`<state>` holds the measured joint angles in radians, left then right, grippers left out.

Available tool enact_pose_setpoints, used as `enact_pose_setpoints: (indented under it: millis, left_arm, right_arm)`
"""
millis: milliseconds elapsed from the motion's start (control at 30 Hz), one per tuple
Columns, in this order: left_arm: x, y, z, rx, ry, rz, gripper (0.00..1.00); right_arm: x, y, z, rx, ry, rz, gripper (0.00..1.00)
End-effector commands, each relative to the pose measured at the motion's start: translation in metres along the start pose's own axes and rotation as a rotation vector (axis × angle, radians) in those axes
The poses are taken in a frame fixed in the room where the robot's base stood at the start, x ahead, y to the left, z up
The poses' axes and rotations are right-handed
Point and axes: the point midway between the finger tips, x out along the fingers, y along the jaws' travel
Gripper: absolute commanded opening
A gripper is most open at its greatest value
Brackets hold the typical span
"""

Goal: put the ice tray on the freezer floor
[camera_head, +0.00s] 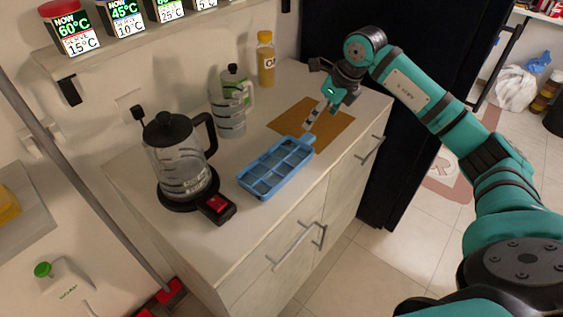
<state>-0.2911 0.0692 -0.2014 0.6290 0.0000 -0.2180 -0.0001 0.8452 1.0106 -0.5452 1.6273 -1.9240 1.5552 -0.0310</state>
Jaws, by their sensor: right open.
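The blue ice tray (276,169) lies on the white cabinet top near its front edge, with its open compartments facing up. My right gripper (332,92) is open and empty above the brown board, behind and to the right of the tray, apart from it. A tall black appliance (425,75), which looks like the fridge-freezer, stands to the right of the cabinet, partly behind my right arm. Its inside and the freezer floor are not in view. My left gripper is not in view.
A kettle (180,160) on its base stands left of the tray. A clear jug (230,115) and an oil bottle (266,58) stand by the wall. The brown board (335,130) lies behind the tray. The tiled floor (365,265) at the front is clear.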

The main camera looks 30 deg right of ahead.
Motion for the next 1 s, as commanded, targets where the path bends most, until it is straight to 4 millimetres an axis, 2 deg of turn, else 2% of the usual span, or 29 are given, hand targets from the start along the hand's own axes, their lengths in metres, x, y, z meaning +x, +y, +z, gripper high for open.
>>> enact_pose_setpoints:
  millis: [100,200,467,700,833,1000]
  left_arm:
    - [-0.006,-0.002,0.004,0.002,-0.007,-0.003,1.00]
    - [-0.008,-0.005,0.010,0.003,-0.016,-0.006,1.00]
    - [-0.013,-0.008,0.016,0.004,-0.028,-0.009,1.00]
    - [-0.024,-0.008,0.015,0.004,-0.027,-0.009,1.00]
    - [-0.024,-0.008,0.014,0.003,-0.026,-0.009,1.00]
    - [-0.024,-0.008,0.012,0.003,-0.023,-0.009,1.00]
  right_arm:
    - [0.024,0.001,0.000,-0.001,0.004,0.005,0.80]
    - [0.039,0.001,0.000,0.000,0.002,0.003,0.80]
    - [0.058,-0.001,-0.001,-0.001,0.001,0.003,0.80]
    - [0.093,-0.005,-0.004,-0.001,0.001,0.005,0.80]
    - [0.102,-0.005,-0.004,-0.001,0.000,0.002,0.80]
    - [0.103,-0.006,-0.004,-0.003,-0.001,0.002,0.80]
